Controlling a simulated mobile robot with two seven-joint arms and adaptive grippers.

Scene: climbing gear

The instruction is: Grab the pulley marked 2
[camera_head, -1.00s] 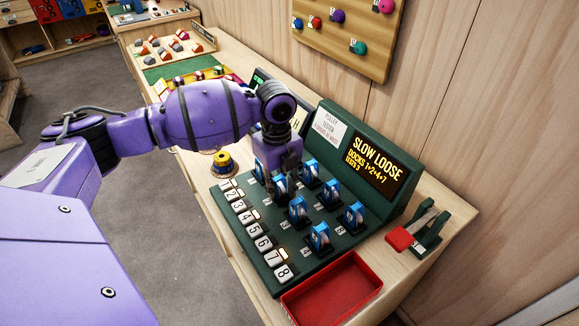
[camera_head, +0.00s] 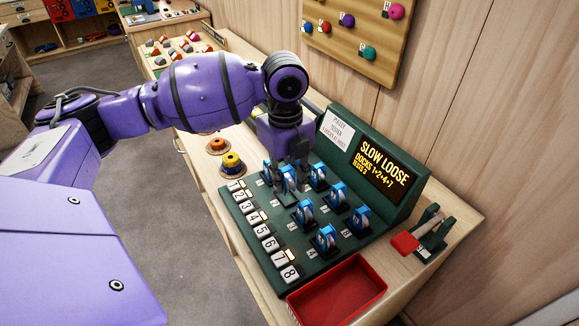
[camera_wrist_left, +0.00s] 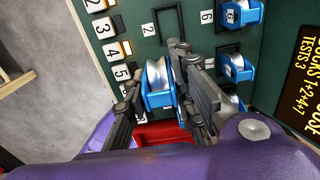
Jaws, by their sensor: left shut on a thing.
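My left gripper (camera_head: 296,160) points down over the green tester board and is shut on a blue pulley (camera_head: 289,179) with a silver wheel. In the left wrist view the pulley (camera_wrist_left: 159,84) sits between the two dark fingers (camera_wrist_left: 165,95). An empty dark dock frame (camera_wrist_left: 169,22) beside the label 2 (camera_wrist_left: 148,30) shows just past it, so the pulley is clear of that dock. Any number on the held pulley is not readable. My right gripper is not in view.
Several other blue pulleys, one at the front (camera_head: 325,238), stand in docks close by. A row of numbered keys (camera_head: 262,231) lies left. A display (camera_head: 382,165) reads SLOW LOOSE, DOCKS 1+2+4+7. A red tray (camera_head: 337,292) and a red-handled lever (camera_head: 405,242) are at the front and right.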

